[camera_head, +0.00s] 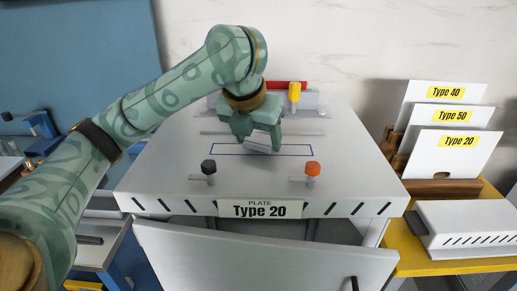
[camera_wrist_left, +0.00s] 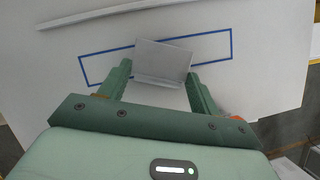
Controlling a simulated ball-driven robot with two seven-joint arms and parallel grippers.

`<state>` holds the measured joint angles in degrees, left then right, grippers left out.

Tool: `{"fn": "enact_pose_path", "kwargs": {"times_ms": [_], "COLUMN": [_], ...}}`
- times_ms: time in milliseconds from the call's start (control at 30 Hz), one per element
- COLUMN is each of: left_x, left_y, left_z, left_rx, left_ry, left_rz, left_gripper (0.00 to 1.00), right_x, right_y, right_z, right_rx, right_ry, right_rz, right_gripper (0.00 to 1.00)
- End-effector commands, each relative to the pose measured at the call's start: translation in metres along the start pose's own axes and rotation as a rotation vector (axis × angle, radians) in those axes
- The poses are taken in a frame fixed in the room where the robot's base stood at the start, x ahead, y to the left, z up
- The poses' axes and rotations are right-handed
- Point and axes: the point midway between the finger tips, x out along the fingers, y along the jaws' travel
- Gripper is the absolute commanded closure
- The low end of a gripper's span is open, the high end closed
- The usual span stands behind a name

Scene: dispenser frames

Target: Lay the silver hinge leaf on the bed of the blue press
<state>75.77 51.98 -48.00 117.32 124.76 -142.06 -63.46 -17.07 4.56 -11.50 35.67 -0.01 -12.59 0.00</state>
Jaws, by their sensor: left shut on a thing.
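The silver hinge leaf (camera_head: 257,149), a small bent metal plate, is held in my left gripper (camera_head: 258,138) over the white top of the dispenser (camera_head: 150,175). In the left wrist view the leaf (camera_wrist_left: 162,62) sits between the two fingers of my left gripper (camera_wrist_left: 160,85), overlapping the blue outlined rectangle. I cannot tell whether it touches the surface. At the left edge of the head view a blue device (camera_head: 40,126) stands on a lower surface; it may be the blue press, only partly in view. My right gripper is not in view.
An orange knob (camera_head: 313,169), a black knob (camera_head: 208,167) and a yellow-capped post (camera_head: 294,92) stand on the dispenser top. A "PLATE Type 20" label (camera_head: 260,209) is on its front, above a tilted white panel (camera_head: 270,258). Labelled cards (camera_head: 440,155) stand in a wooden rack at right.

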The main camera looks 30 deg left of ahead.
Motion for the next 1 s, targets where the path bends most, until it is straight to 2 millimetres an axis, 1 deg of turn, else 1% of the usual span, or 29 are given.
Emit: {"fn": "enact_pose_path", "kwargs": {"times_ms": [33, 233, 400, 433, 500, 767, 833, 933, 1000], "left_x": [0.015, 0.012, 0.014, 0.014, 0.014, 0.013, 0.011, -0.007, -0.024], "left_y": [-0.001, 0.000, 0.000, 0.000, 0.000, 0.000, 0.000, 0.001, 0.001], "left_z": [-0.006, -0.005, -0.006, -0.006, -0.006, -0.006, -0.005, -0.003, -0.002], "left_rx": [0.002, 0.000, -0.001, 0.000, 0.000, 0.000, 0.000, 0.000, -0.001], "left_ry": [0.006, 0.000, 0.001, 0.001, 0.001, 0.000, -0.001, -0.005, -0.007], "left_rz": [-0.001, 0.000, 0.000, 0.000, 0.000, 0.000, -0.001, 0.001, 0.001], "left_gripper": [0.62, 0.62, 0.62, 0.31, 0.15, 0.15, 0.15, 0.15, 0.15], "right_x": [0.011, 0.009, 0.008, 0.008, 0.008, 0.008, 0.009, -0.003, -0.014], "right_y": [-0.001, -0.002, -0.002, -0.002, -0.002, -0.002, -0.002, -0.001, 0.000], "right_z": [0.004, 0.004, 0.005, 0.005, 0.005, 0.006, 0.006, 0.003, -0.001], "right_rx": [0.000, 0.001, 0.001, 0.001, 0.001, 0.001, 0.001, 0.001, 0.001], "right_ry": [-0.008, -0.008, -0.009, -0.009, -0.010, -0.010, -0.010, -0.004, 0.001], "right_rz": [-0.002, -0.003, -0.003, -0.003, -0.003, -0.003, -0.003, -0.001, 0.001], "right_gripper": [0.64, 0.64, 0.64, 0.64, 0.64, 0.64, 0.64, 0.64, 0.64]}}
